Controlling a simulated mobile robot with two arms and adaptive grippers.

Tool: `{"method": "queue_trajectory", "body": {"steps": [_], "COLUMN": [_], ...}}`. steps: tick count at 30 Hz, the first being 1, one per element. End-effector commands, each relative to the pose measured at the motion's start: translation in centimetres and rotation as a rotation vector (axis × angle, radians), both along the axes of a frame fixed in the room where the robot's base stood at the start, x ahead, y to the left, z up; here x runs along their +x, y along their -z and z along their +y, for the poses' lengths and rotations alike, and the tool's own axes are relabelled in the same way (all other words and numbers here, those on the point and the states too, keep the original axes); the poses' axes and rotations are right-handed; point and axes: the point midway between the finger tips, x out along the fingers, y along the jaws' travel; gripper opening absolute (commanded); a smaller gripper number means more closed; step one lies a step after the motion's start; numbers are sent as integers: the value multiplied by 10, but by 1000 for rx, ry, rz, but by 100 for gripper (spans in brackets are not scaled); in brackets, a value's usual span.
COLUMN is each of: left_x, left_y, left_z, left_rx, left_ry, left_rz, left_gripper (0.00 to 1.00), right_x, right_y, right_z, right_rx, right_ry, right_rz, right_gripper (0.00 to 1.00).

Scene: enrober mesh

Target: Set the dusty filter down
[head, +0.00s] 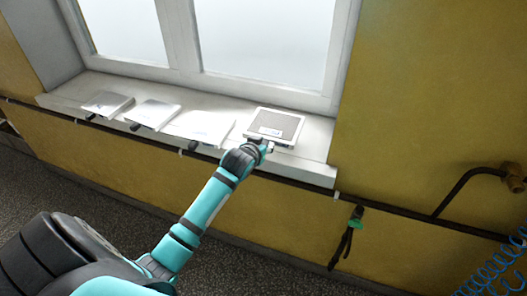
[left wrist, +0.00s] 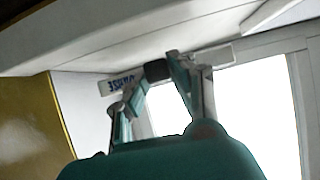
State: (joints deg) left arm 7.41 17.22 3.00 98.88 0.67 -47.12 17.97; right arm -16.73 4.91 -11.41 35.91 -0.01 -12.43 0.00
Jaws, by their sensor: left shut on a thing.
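The dusty filter (head: 276,126), a flat square with a grey face and a pale frame, is at the right part of the white window sill (head: 314,154). My left gripper (head: 262,146) is shut on its front edge. In the left wrist view, the filter's pale edge (left wrist: 117,84) with blue lettering shows at my left gripper's fingers (left wrist: 152,82); the lettering is unreadable. I cannot tell whether the filter touches the sill or hovers just over it. My right gripper is out of view.
Three flat pale panels (head: 107,103) (head: 152,112) (head: 200,126) with dark handles lie along the sill to the left. The window (head: 265,45) is behind. A dark pipe (head: 300,184) runs below the sill, with a green-handled tool (head: 347,238) hanging from it. A blue coiled hose (head: 495,272) is at right.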

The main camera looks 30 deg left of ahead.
Motion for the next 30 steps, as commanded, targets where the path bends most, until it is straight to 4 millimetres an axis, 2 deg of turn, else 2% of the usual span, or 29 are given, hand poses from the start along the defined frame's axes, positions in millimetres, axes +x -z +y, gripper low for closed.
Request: {"method": "queue_trajectory", "body": {"steps": [6, 9, 15, 30], "left_x": [0, 0, 0, 0], "left_y": [27, 33, 34, 48], "left_z": [-1, 0, 0, 0], "left_rx": [0, 2, 1, 0], "left_ry": [0, 1, 0, 0], "left_rz": [2, -1, -2, 1], "left_gripper": [0, 0, 0, 0], "right_x": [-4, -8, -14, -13], "right_y": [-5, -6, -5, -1], "right_z": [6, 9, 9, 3], "right_rx": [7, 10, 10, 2], "right_ry": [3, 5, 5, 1], "right_rz": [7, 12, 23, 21], "right_gripper": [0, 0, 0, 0]}}
